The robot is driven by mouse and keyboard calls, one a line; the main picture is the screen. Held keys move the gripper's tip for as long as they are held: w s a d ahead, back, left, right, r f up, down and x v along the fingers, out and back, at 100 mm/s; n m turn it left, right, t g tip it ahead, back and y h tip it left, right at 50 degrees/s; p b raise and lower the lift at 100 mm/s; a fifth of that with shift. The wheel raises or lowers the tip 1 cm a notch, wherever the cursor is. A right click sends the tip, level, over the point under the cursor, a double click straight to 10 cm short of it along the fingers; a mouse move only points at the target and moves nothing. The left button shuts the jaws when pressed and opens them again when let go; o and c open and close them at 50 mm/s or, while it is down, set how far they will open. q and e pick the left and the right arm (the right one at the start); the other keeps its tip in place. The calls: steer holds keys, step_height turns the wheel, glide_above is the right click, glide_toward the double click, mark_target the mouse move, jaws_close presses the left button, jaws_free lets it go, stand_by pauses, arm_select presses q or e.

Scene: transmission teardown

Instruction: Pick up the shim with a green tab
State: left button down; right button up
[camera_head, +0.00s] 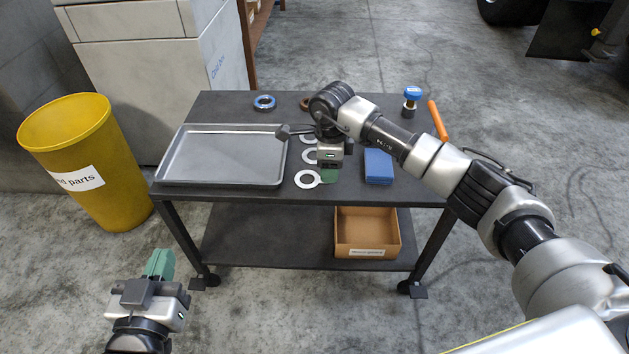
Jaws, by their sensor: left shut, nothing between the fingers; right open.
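Several pale ring-shaped shims lie in a column on the dark table (349,190), right of the tray. The nearest shim (299,180) shows most of its ring; the middle shim (308,157) and the far shim (306,138) are partly covered by my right arm and gripper. I cannot tell which one has the green tab, as their right sides are hidden. My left gripper (159,262) is shut and empty, low in front of the table.
An empty grey tray (177,181) fills the table's left side. A blue box (378,166), a blue-topped part (411,95) and an orange handle (437,121) are right. A cardboard box (367,238) sits below; a yellow bin (75,140) stands left.

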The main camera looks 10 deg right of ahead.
mark_target(317, 180)
arm_select(q)
steer(key=shift+d+r+t+h, duration=0.15)
steer(key=shift+r+t+h, duration=0.05)
steer(key=shift+r+t, duration=0.4)
steer(key=shift+d+r+t+h, duration=0.1)
steer(key=shift+r+t+h, duration=0.1)
steer(key=shift+r+t, duration=0.4)
arm_select(e)
steer(key=shift+f, duration=1.35)
arm_select(q)
steer(key=shift+r, duration=0.1)
arm_select(e)
jaws_close()
steer(key=shift+r, duration=0.1)
